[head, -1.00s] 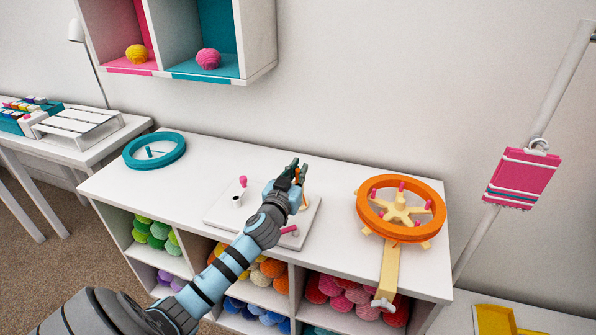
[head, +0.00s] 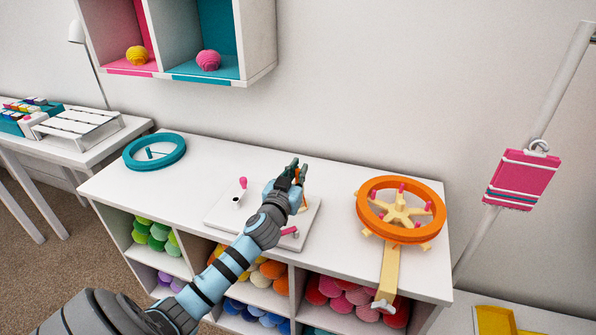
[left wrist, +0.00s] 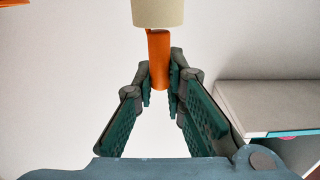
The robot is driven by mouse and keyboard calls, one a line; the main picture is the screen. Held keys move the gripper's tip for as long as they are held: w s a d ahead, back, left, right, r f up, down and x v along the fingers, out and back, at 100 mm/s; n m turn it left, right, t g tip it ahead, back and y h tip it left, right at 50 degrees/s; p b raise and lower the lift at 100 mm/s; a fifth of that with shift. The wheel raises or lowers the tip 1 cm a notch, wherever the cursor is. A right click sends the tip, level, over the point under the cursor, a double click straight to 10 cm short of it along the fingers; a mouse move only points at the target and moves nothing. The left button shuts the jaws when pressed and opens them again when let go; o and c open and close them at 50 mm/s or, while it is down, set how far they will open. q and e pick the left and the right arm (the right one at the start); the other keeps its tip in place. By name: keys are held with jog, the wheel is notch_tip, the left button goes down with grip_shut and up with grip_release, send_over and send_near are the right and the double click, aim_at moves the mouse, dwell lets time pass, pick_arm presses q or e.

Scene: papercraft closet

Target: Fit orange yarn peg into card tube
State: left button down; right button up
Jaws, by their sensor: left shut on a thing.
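My left gripper (head: 297,172) is over the white board (head: 223,214) on the cabinet top. In the left wrist view its fingertips (left wrist: 159,88) close around the orange yarn peg (left wrist: 159,58). A cream cylinder (left wrist: 158,12) covers the peg's far end in that view; whether it is joined to the peg or only behind it, I cannot tell. In the head view the gripper hides most of the peg, and a little orange (head: 305,203) shows beside the fingers. A short pale tube with a dark opening (head: 237,201) stands on the board, left of the gripper.
A pink peg (head: 243,182) is near the tube and another pink piece (head: 289,231) is by my wrist. An orange wheel (head: 362,218) is to the right, a teal ring (head: 130,160) to the left. The cabinet top between ring and board is clear.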

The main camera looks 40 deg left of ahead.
aim_at(297, 170)
pick_arm(q)
jog(key=shift+f, duration=0.15)
dwell(0.8)
jog(key=shift+f+b, duration=0.35)
jog(key=shift+b, duration=0.25)
jog(key=shift+f+b, duration=0.85)
jog(key=c, duration=1.6)
grip_release()
jog(key=shift+o, duration=0.2)
notch_tip(297, 170, up, 10)
jog(key=shift+s+f, duration=0.1)
jog(key=shift+f, duration=0.05)
